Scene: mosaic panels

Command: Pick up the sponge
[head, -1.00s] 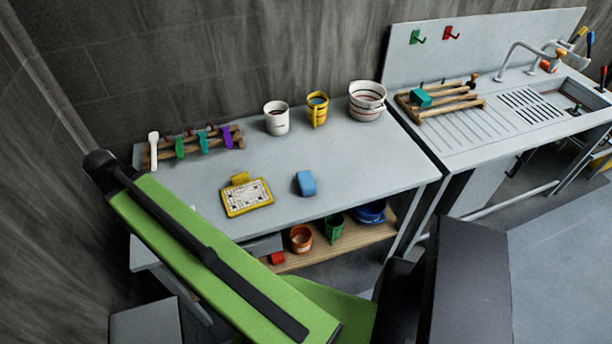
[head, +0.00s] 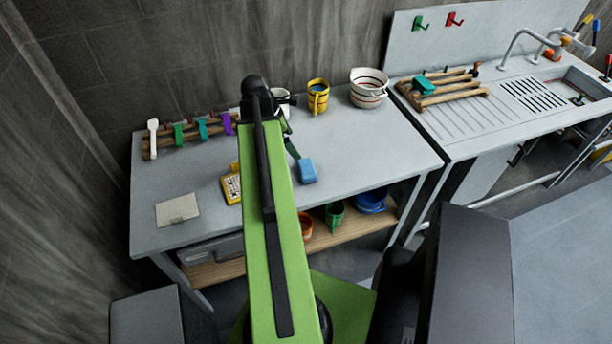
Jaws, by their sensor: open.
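The sponge appears to be the light blue block (head: 308,171) lying on the grey worktop (head: 350,150), near its front edge and right of my green arm. My gripper (head: 291,148) is mostly hidden behind my arm. A dark part of it shows just above and left of the blue block. It is open; the block still rests on the worktop. I cannot tell from this view how high the gripper is above the block or whether it touches it.
A yellow-framed panel (head: 231,188) is partly behind my arm, left of the block. A flat beige tile (head: 177,210) lies farther left. A yellow mug (head: 318,97) and a striped bowl (head: 369,88) stand at the back. A teal block (head: 424,86) sits on a wooden rack.

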